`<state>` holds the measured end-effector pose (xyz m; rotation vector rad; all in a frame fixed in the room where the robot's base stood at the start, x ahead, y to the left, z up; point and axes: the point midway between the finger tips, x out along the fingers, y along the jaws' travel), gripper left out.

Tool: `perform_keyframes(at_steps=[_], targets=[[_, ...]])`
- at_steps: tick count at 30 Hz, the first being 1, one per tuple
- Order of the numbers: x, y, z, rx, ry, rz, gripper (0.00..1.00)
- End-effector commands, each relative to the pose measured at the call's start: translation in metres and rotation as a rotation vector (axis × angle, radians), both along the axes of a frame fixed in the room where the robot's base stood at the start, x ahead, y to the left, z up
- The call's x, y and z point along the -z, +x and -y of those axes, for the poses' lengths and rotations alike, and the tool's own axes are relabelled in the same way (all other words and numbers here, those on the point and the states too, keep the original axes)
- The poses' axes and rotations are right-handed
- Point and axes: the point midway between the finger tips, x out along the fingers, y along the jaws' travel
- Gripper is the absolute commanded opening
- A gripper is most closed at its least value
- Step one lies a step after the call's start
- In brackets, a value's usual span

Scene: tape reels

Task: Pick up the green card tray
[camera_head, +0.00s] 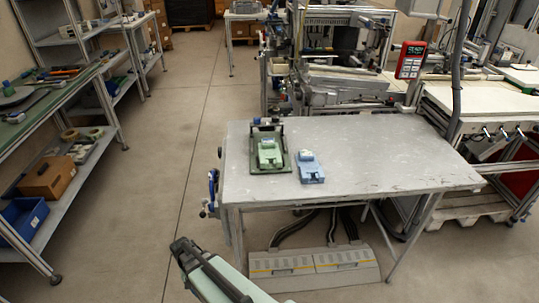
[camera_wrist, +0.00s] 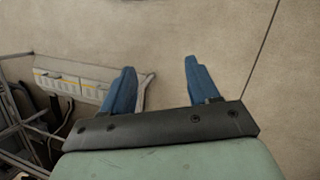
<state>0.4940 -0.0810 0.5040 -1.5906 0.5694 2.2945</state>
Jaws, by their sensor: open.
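On the grey worktable (camera_head: 390,160) a dark green tray (camera_head: 256,167) lies near the left edge. A light green, box-like piece (camera_head: 268,152) sits on it. I cannot tell which of these two is the green card tray. A similar light blue piece (camera_head: 311,170) lies just to the right, apart from the tray. My gripper (camera_wrist: 157,75) is open and empty, its two blue fingers spread over bare floor in the wrist view. In the head view my arm's end is low in front of the table, well short of the tray; the fingers are hardly visible there.
A shelf rack with a blue bin (camera_head: 22,220) and a brown box (camera_head: 47,178) stands at left. Machinery (camera_head: 340,85) stands close behind the table. A grey floor unit (camera_head: 315,262) lies under the table's front. The table's right half is clear.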

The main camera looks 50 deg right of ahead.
Motion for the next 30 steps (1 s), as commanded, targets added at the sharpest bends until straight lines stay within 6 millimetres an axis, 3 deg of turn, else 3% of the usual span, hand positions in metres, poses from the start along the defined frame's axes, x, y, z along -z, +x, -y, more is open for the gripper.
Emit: perform_keyframes(at_steps=[1,3,15,24,30], targets=[[-0.009,0.021,0.01,0.032,-0.014,0.02,0.6],[-0.023,0.042,0.022,0.077,-0.032,0.041,0.6],[-0.122,0.146,0.101,0.343,-0.133,0.161,0.6],[-0.211,0.202,0.166,0.548,-0.2,0.246,0.6],[-0.282,0.225,0.219,0.721,-0.242,0.296,0.6]])
